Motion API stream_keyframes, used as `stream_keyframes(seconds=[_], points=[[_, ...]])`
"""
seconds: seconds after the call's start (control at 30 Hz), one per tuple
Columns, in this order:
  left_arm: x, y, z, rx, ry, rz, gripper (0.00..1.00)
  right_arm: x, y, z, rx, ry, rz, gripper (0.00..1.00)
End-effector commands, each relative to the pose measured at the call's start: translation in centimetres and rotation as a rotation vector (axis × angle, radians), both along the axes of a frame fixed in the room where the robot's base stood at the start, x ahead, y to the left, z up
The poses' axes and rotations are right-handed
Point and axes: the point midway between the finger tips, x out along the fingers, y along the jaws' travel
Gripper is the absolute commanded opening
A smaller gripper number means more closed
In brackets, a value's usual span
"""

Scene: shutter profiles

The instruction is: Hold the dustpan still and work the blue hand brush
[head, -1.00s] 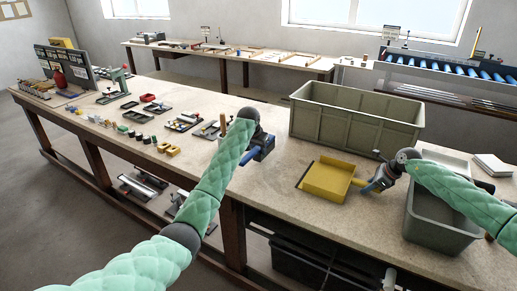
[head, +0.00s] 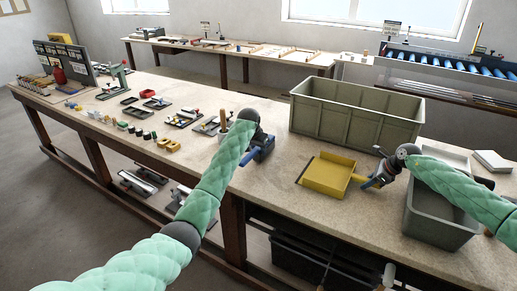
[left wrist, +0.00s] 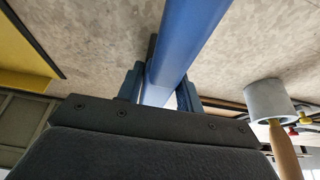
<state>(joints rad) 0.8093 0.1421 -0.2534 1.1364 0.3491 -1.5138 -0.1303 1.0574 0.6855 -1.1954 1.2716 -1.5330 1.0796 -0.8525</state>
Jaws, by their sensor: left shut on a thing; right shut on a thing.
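The yellow dustpan (head: 326,174) lies on the table in the head view, its tray toward the left. My right gripper (head: 371,183) is shut on its handle at the tray's right side. My left gripper (head: 258,153) is shut on the blue hand brush (head: 249,158), to the left of the dustpan and apart from it. In the left wrist view, the blue handle (left wrist: 188,40) runs between the fingers of my left gripper (left wrist: 160,85). The brush's bristles are not clearly visible. A yellow edge of the dustpan (left wrist: 22,80) shows at the left there.
A large olive crate (head: 352,116) stands behind the dustpan. A grey-green bin (head: 437,222) stands under my right arm. A pot with a wooden handle (left wrist: 270,100) stands beside the brush. Small trays and parts (head: 185,118) cover the table farther left. Bare tabletop lies in front of the dustpan.

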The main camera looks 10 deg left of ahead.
Motion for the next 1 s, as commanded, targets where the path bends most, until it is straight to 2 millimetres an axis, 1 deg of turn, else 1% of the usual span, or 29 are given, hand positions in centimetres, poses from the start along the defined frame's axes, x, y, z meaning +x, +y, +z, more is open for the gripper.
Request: stream_keyframes(seconds=[0.37, 0.57, 0.77, 1.0], points=[[0.0, 0.0, -0.8, -0.001, -0.002, 0.000, 0.18, 0.0, -0.1, -0.1, -0.001, 0.001, -0.001, 0.09], [0.0, -0.1, -0.8, -0.001, -0.002, 0.000, 0.18, 0.0, -0.1, -0.1, -0.001, 0.001, -0.001, 0.09], [-0.2, -0.8, -0.8, 0.000, -0.001, 0.000, 0.18, 0.0, 0.0, -0.1, -0.001, 0.001, -0.001, 0.09], [-0.7, -2.3, -0.9, -0.001, -0.001, -0.001, 0.18, 0.0, 0.0, 0.0, -0.001, 0.000, 0.000, 0.09]])
